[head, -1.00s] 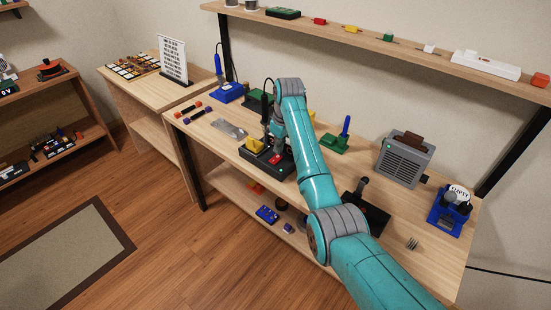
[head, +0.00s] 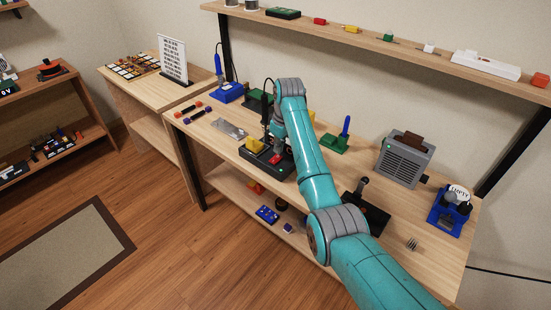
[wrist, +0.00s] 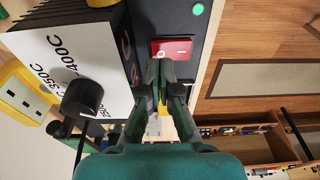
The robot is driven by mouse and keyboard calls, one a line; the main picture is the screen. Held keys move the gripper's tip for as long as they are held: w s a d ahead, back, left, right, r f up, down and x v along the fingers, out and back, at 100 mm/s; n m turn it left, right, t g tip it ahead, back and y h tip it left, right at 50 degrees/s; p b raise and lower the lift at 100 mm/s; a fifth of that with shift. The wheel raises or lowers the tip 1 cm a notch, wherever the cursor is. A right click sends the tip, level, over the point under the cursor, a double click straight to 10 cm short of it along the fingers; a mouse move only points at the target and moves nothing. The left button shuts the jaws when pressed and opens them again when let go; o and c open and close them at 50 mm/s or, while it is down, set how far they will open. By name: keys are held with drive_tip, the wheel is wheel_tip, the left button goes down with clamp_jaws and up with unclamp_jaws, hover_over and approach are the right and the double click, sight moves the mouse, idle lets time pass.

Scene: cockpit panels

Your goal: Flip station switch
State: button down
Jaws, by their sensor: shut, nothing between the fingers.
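The station (head: 262,166) is a black unit on the workbench, left of my arm's far end. Its red rocker switch (wrist: 171,48) shows in the wrist view, with a white mark on it. A lit green light (wrist: 198,9) is on the same black face. My gripper (wrist: 161,70) is shut and empty, with its fingertips right at the switch's near edge. I cannot tell if they touch it. In the head view my gripper (head: 277,148) is over the station and partly hides it.
A white temperature dial plate with a black knob (wrist: 82,97) is left of my fingers in the wrist view. A yellow block (head: 254,145) is on the station.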

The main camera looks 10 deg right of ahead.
sight(278, 156)
drive_tip(key=shift+f, duration=1.05)
idle(0.5)
drive_tip(key=shift+r, duration=3.55)
